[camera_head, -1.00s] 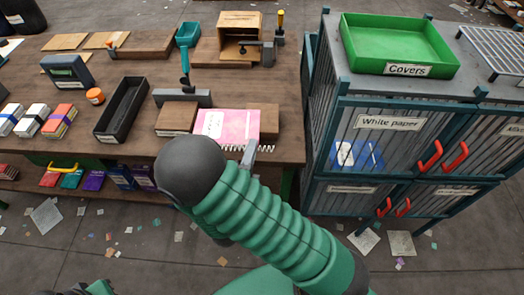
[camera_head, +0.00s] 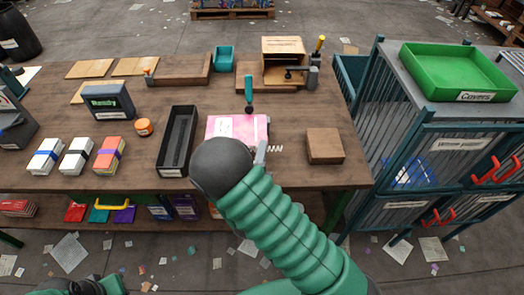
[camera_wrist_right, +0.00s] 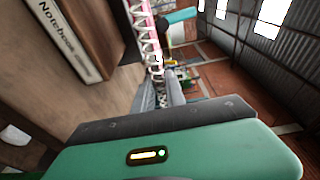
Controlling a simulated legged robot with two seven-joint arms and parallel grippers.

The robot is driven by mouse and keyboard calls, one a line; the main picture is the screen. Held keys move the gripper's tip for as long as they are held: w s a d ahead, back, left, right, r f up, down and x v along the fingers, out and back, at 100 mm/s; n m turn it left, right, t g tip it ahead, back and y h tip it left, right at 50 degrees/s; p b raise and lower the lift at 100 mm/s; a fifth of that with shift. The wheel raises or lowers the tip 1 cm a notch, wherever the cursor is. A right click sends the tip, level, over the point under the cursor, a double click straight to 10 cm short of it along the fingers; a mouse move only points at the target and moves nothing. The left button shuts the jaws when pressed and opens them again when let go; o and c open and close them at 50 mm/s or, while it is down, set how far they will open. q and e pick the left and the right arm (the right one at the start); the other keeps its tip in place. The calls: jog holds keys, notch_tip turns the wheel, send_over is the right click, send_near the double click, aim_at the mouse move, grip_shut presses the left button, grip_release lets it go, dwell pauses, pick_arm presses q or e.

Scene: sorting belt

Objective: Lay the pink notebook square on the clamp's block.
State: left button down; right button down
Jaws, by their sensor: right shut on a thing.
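The pink notebook (camera_head: 222,127), with a white label and a wire spiral, lies or hovers in front of the clamp's teal handle (camera_head: 248,90) in the head view. It covers the place of the clamp's block, so the block is hidden, and I cannot tell whether the two touch. My right gripper (camera_head: 261,154) is shut on the notebook's near, spiral edge. In the right wrist view, the fingers (camera_wrist_right: 160,94) hold the edge beside the white spiral (camera_wrist_right: 147,38).
A brown block (camera_head: 325,146) stands to the right. A black tray (camera_head: 163,170) stands to the left, beside an orange jar (camera_head: 144,127) and banded stacks (camera_head: 109,156). A second clamp (camera_head: 312,76) stands behind. A white "Notebook" label (camera_wrist_right: 68,40) shows in the wrist view.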

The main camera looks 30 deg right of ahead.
jog(key=shift+s+d+f, duration=0.1)
jog(key=shift+f, duration=0.2)
jog(key=f+b, duration=0.2)
jog(key=f, duration=0.1)
jog(key=f+b, duration=0.2)
jog(key=shift+d+f, duration=0.1)
jog(key=shift+d, duration=0.2)
jog(key=shift+a+f, duration=0.15)
jog(key=shift+f, duration=0.05)
jog(key=shift+a+b, duration=0.15)
jog(key=shift+b, duration=0.15)
jog(key=shift+d, duration=0.25)
jog(key=shift+f, duration=0.15)
